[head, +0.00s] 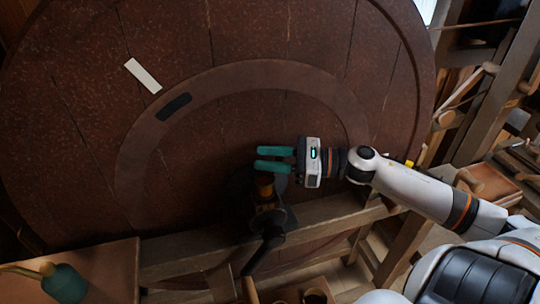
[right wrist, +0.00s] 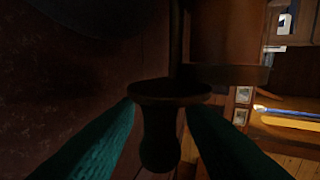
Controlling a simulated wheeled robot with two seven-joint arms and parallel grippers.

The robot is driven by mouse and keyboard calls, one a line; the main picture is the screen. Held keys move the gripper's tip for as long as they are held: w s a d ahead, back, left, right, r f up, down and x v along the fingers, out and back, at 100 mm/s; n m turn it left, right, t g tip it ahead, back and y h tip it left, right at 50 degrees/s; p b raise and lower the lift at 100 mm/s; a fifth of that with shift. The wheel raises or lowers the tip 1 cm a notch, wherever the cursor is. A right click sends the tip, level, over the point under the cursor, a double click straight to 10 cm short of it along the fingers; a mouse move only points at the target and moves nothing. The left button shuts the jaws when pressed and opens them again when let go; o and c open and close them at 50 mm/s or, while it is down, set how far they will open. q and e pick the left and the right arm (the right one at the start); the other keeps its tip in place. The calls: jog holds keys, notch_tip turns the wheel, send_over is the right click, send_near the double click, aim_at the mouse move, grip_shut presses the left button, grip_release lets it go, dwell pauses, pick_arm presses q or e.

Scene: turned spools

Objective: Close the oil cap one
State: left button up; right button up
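My right gripper (head: 274,159) has teal fingers, parted, pointing left in front of the big brown disc. Just below it is a dark fitting with an amber, cup-like body (head: 265,192), which looks like the oil cup. A dark rounded part (head: 238,190) sits at its left; I cannot tell whether this is its cap. In the right wrist view, a dark knob with a round flange (right wrist: 160,135) lies between the spread fingers, with no clear contact. A brownish cylinder (right wrist: 222,40) stands beyond it. The cap's exact position is hard to read in the shade. My left gripper is out of view.
The large wooden disc (head: 80,110) fills the back, with a white strip (head: 143,76) and a black strip (head: 174,106) on it. A wooden beam (head: 190,255) runs below the fitting. A green oil can (head: 65,284) stands at lower left. Timber clutters the right.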

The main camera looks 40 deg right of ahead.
jog(key=shift+c, duration=0.2)
